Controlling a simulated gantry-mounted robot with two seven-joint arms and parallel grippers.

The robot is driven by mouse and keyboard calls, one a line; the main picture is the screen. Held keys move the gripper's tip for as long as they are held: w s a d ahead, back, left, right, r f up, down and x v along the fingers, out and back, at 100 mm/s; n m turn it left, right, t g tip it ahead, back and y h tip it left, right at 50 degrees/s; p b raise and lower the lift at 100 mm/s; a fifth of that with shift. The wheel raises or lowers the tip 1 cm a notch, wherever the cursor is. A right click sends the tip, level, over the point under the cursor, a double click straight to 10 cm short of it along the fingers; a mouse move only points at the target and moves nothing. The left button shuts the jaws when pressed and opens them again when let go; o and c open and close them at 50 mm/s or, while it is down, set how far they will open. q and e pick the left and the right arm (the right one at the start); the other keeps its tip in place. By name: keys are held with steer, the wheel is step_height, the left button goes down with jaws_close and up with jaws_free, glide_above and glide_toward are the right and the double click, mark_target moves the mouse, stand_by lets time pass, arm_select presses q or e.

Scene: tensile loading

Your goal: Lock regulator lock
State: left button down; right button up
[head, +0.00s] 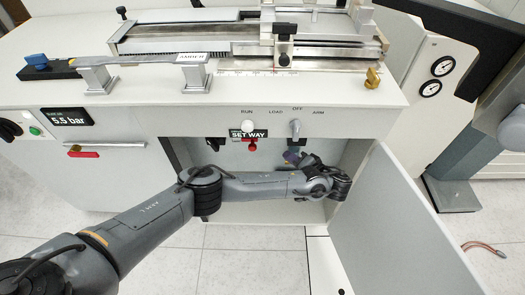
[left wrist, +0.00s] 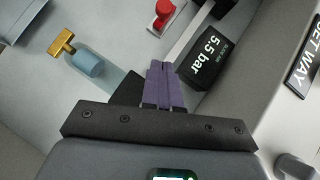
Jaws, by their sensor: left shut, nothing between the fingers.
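My left gripper (head: 292,157) reaches into the open cabinet under the bench, with its purple fingers partly hidden by my arm in the head view. In the left wrist view the fingers (left wrist: 163,68) are together and empty. Ahead of them is a red knob (left wrist: 163,12) on a pale base. To their left is a gold T-shaped handle (left wrist: 61,43) beside a blue-grey cylinder (left wrist: 88,64). A black 5.5 bar display (left wrist: 207,58) is to their right. The red knob also shows in the head view (head: 252,146). I cannot tell which part is the regulator lock. My right gripper is not in view.
The cabinet door (head: 395,225) stands open on the right. A SET WAY label (head: 249,134) is at the cabinet's top edge, below a white knob (head: 248,126) and a grey lever (head: 295,128) on the front panel. The bench above carries a metal test rig (head: 230,38).

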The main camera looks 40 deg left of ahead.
arm_select(q)
steer(key=s+b+x, duration=0.1)
steer(key=b+x, duration=0.2)
steer(key=x, duration=0.3)
steer(key=s+f+b+x, duration=0.1)
steer(key=b+x, duration=0.2)
steer(key=x, duration=0.3)
steer(key=shift+s+a, duration=0.35)
steer(key=shift+a, duration=0.2)
steer(key=shift+f, duration=0.1)
